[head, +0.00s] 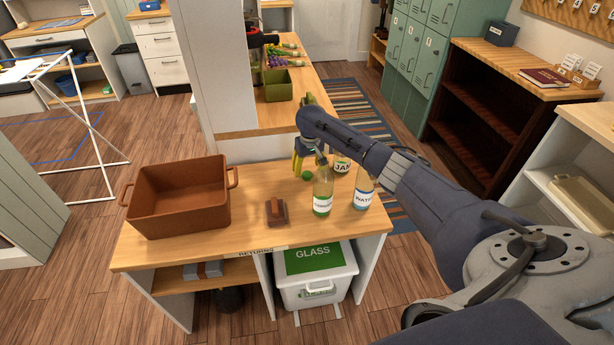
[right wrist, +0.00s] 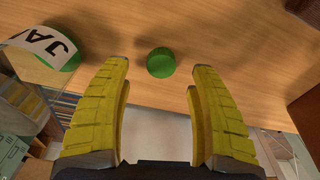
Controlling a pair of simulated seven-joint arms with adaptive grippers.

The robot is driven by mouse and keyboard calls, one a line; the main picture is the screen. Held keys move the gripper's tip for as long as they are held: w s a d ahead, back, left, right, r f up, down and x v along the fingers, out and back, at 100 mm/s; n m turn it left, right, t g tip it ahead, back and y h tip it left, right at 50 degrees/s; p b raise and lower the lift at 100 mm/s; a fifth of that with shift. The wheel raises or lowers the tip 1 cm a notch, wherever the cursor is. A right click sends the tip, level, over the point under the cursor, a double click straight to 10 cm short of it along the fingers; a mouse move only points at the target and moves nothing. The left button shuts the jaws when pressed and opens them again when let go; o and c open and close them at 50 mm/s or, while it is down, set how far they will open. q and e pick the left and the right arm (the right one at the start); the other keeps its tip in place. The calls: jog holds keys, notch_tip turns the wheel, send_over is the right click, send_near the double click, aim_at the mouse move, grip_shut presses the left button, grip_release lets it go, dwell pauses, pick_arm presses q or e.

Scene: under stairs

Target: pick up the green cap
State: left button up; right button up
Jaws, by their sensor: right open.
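The green cap (head: 306,175) is a small round disc lying on the wooden counter, next to the bottles. In the right wrist view the cap (right wrist: 161,62) lies on the wood just beyond and between my fingertips, not touched by either. My right gripper (head: 298,163) has yellow fingers and hangs low over the counter behind the cap. In the right wrist view the right gripper (right wrist: 160,80) is open and empty. My left gripper does not show in either view.
Close to the cap stand a green-labelled bottle (head: 322,192), a WATER bottle (head: 364,188) and a JAR container (head: 342,163). A brown block with a handle (head: 276,212) and a large brown pot (head: 180,200) are to the left. A GLASS bin (head: 316,283) stands below.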

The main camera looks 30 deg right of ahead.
aim_at(307, 174)
jog(key=shift+w+f, duration=0.15)
jog(key=shift+f, duration=0.75)
jog(key=shift+w+f, duration=0.1)
jog(key=shift+f, duration=0.8)
jog(key=c, duration=1.1)
